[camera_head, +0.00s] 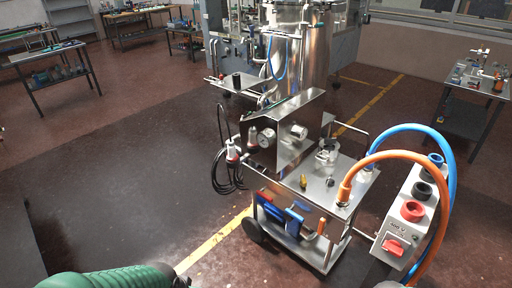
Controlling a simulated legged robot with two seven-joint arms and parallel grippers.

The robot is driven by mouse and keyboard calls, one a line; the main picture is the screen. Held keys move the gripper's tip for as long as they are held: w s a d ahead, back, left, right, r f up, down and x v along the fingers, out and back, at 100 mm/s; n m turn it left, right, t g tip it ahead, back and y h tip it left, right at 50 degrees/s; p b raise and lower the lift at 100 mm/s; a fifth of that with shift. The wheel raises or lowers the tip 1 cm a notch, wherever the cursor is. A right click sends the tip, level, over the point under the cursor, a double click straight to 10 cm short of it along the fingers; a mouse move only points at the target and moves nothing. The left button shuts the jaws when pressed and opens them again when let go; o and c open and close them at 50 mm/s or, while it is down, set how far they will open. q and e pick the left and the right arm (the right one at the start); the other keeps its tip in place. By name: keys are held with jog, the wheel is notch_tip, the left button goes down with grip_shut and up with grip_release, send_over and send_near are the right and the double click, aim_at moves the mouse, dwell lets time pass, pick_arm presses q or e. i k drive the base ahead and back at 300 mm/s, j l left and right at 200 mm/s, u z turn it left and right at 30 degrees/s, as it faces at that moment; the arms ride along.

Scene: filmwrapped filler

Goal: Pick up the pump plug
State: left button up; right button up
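A red and white plug (232,153), likely the pump plug, sits at the left side of a steel pump cart (338,188). A black cable (228,182) hangs in loops just below it. A second red and white fitting (251,136) is close to its right, beside a round gauge. Neither of my grippers shows in the head view. A green ribbed shape at the bottom left edge may be part of my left arm, but it is cut off.
A tall steel tank (305,50) stands behind. Work tables (55,62) line the back left; another table (480,88) is at right. The left floor is clear.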

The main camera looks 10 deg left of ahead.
aim_at(232, 156)
jog(key=i+j+z, duration=0.1)
jog(key=i, duration=0.3)
jog(key=i+j+z, duration=0.1)
jog(key=i, duration=0.25)
jog(key=i+j+z, duration=0.15)
jog(key=i, duration=0.2)
jog(key=j, duration=0.1)
